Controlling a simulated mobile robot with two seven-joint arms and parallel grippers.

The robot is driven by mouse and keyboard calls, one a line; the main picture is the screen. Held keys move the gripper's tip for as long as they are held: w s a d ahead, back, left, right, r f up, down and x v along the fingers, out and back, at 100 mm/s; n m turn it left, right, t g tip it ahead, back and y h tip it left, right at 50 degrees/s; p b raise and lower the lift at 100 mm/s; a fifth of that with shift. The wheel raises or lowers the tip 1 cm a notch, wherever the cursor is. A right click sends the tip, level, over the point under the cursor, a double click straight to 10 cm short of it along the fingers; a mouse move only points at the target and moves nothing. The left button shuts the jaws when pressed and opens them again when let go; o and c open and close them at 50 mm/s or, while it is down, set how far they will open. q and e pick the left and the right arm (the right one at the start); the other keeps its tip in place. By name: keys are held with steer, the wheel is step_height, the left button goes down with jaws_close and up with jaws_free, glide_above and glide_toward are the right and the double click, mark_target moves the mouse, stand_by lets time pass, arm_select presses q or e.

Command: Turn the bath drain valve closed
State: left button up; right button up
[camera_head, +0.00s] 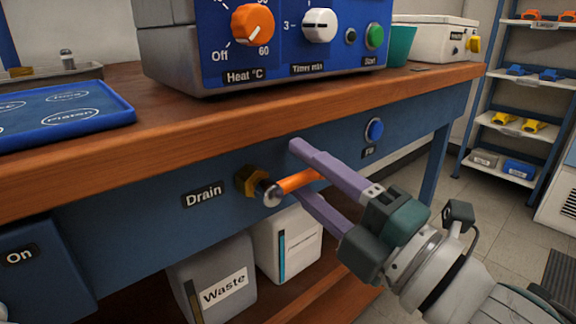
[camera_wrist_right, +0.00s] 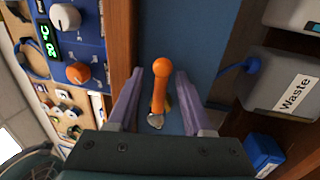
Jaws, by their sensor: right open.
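The drain valve is on the blue front panel beside the "Drain" label (camera_head: 204,195). It has a brass body (camera_head: 252,181), a metal hub and an orange lever (camera_head: 297,181) that points right and slightly up. My right gripper (camera_head: 298,170) is open, one purple finger above the lever and one below it. In the right wrist view, the orange lever (camera_wrist_right: 160,88) stands between the two open fingers (camera_wrist_right: 159,82), with a visible gap on both sides. The lever's far end is partly hidden behind the upper finger in the head view. My left gripper is not in view.
Above the valve is the wooden bench edge (camera_head: 180,143) and the blue control box (camera_head: 290,50). A blue Fill button (camera_head: 375,130) is right of the valve. A Waste container (camera_head: 216,278) and a white container (camera_head: 287,243) stand below. A blue box marked "On" (camera_head: 42,275) projects at left.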

steer(key=p+v, duration=0.1)
steer(key=v, duration=0.8)
steer(key=shift+s+d, duration=0.25)
steer(key=shift+f, duration=0.1)
